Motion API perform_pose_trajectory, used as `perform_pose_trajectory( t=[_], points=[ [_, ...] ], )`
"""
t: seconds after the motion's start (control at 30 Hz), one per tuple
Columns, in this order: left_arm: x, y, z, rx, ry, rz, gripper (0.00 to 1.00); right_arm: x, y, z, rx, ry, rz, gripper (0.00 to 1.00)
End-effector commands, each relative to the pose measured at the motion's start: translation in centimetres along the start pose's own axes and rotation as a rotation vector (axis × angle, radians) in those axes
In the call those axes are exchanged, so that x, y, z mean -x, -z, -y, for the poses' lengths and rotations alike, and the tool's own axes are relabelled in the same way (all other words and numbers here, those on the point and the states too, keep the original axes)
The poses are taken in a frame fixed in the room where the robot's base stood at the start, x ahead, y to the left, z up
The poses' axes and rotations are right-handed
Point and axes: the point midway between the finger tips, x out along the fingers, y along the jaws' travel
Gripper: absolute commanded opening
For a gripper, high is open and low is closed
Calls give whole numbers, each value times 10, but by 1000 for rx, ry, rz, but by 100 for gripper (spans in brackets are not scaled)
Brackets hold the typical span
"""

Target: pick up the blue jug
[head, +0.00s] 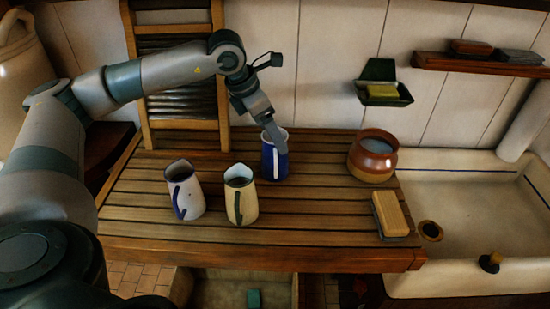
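The blue jug (268,167), with a pale rim and a white handle, stands upright on the slatted wooden table (310,225), towards its back. My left gripper (277,140) points down at the top of this jug and overlaps its rim. I cannot tell whether its fingers touch the jug or how far apart they are. A white jug with a blue handle (188,195) and a cream jug with a dark handle (247,203) stand nearer, to the left of the blue jug. My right gripper is not in view.
A brown pot (373,165) and a tan block on a dark base (393,212) are on the table's right side. A pale sink (470,190) adjoins it. A wooden rack (180,60) rises behind. The table's front middle is clear.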

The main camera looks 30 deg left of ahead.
Motion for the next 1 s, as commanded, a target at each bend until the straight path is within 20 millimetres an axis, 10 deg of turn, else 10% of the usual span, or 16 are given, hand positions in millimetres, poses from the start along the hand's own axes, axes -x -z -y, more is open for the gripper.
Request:
perform_pose_trajectory(
  t=[1.0],
  points=[
    [-60,0,0,0,0,0,76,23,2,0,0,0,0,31]
  ],
)
